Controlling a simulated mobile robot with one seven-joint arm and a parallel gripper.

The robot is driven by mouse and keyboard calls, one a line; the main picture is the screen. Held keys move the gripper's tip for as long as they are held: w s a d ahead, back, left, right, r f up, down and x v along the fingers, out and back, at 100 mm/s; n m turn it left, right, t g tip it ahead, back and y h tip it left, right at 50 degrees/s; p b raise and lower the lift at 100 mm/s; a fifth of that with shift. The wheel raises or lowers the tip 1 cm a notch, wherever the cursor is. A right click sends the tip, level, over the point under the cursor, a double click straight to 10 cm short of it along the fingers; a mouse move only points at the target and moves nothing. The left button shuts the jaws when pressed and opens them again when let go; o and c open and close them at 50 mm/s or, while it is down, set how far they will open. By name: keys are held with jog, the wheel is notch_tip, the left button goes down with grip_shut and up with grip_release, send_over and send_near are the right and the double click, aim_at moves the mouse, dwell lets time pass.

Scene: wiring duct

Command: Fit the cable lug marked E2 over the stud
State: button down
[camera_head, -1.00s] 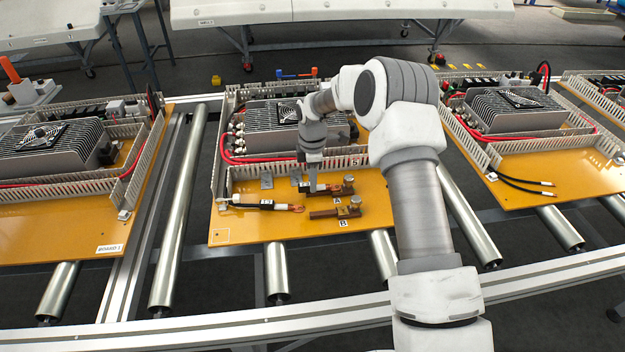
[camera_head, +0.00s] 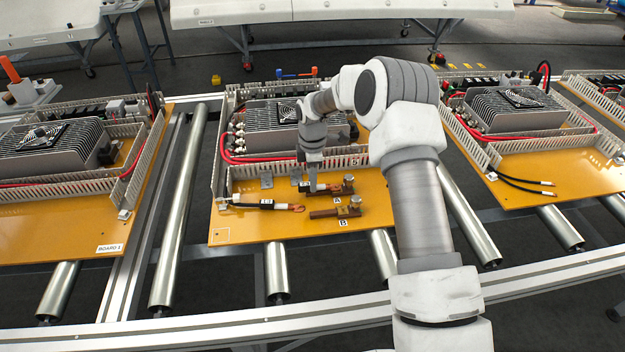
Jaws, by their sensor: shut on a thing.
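My gripper (camera_head: 313,188) points down over the middle board and is shut on a short dark cable end with a copper lug (camera_head: 324,188). This lug is at the copper bar (camera_head: 336,189) by label A, close to that bar's stud (camera_head: 348,181). I cannot tell whether the lug is around the stud or beside it. A second black cable with a white sleeve and a copper lug (camera_head: 296,208) lies on the board, left of the bar (camera_head: 325,214) by label B. That bar has its own stud (camera_head: 355,203). The sleeve marks are too small to read, so I cannot tell which lug is E2.
Slotted duct walls (camera_head: 290,170) and a finned unit with a fan (camera_head: 265,128) stand behind the work area. Two small grey brackets (camera_head: 267,181) stand left of my gripper. The board's front left (camera_head: 255,232) is bare. Similar boards lie on both sides.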

jog(key=shift+f, duration=0.15)
jog(key=c, duration=0.7)
grip_release()
jog(key=shift+o, duration=0.2)
notch_tip(320, 180, up, 18)
jog(key=p, duration=0.1)
jog(key=shift+f+p, duration=0.2)
jog(key=shift+p, duration=0.2)
